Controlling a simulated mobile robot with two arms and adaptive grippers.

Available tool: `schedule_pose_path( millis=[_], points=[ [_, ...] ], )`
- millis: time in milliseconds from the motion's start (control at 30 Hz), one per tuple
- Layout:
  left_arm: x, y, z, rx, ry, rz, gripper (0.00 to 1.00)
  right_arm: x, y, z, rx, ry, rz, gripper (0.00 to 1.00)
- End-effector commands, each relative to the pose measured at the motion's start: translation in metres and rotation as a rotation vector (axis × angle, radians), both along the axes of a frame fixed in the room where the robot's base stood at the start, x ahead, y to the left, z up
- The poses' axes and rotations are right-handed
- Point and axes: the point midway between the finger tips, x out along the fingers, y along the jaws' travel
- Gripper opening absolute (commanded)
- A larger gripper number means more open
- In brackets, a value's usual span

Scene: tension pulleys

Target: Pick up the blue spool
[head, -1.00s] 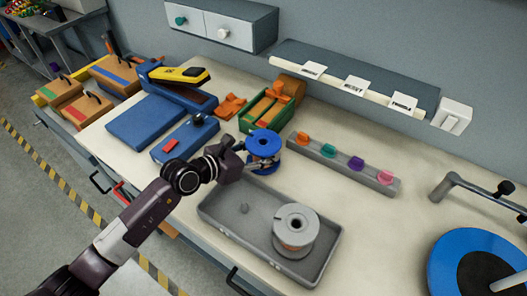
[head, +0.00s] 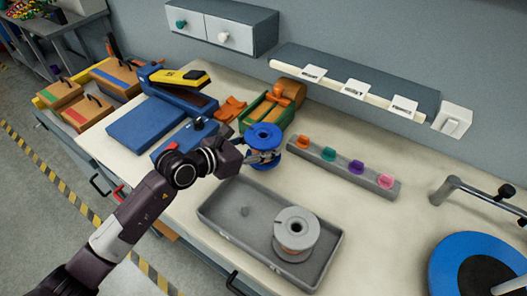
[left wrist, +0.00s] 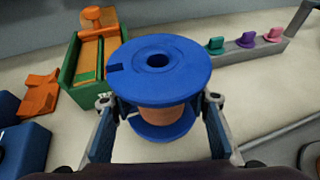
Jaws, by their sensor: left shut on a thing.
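The blue spool (head: 264,136) stands roughly upright, with blue flanges and a copper-coloured core. It fills the middle of the left wrist view (left wrist: 160,72). My left gripper (head: 262,156) has a finger on each side of the spool, shut on it around the core between the flanges. The fingers also show in the left wrist view (left wrist: 160,108). The spool appears slightly above the bench, behind the grey tray. My right gripper is not in view.
A grey tray (head: 215,212) holds a grey spool (head: 296,231). A green box (head: 262,112) is close behind the blue spool. A grey rail with coloured clips (head: 345,168) lies to the right.

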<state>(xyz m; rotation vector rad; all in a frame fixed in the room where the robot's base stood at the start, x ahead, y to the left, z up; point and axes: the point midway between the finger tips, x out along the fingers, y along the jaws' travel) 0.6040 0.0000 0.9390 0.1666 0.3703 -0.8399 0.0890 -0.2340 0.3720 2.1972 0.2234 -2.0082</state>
Motion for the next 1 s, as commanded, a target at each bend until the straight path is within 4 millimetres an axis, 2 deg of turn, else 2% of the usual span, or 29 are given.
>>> schedule_pose_path(
  millis=[33, 500, 733, 1000],
  points=[
    [0.002, -0.001, 0.017, -0.008, -0.014, -0.001, 0.00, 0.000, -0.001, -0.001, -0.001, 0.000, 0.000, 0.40],
    [0.001, -0.001, 0.120, -0.006, -0.013, 0.000, 0.00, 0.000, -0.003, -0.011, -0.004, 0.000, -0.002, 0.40],
    [0.001, -0.001, 0.150, -0.005, -0.009, 0.000, 0.00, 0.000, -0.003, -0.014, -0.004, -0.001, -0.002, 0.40],
    [0.000, 0.000, 0.164, -0.006, -0.007, 0.001, 0.00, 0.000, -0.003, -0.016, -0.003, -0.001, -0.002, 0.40]
  ],
)
